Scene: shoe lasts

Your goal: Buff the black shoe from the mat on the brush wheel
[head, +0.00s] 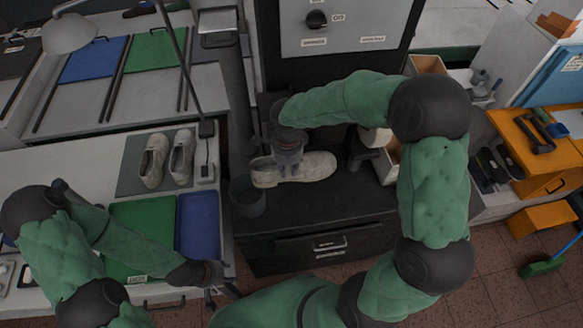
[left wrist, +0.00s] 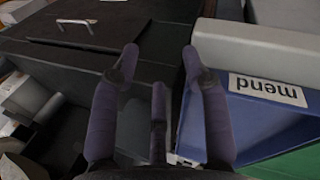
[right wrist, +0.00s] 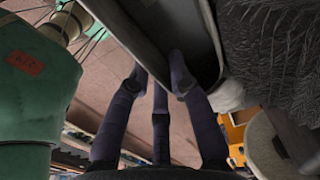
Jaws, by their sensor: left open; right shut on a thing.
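A pale grey-white shoe (head: 318,166) is at my right gripper (head: 288,168), above the dark bench; I see no black shoe. The right gripper is shut on it around the heel half, toe pointing right. In the right wrist view the fingers (right wrist: 158,68) press on a long dark-sided piece (right wrist: 165,25) that seems to be this shoe. A grey bristly brush wheel (right wrist: 265,50) is close on the right there; contact cannot be told. A dark grey mat (head: 133,180) holds two pale shoes (head: 154,160). My left gripper (head: 213,290) is open and empty near the table's front edge.
Green (head: 138,222) and blue (head: 197,222) trays lie on the left table; the blue one bears a "mend" label (left wrist: 268,90). A lamp (head: 68,34) leans over it. A dark pot (head: 248,197) stands left of the shoe. A control panel (head: 340,30) stands behind.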

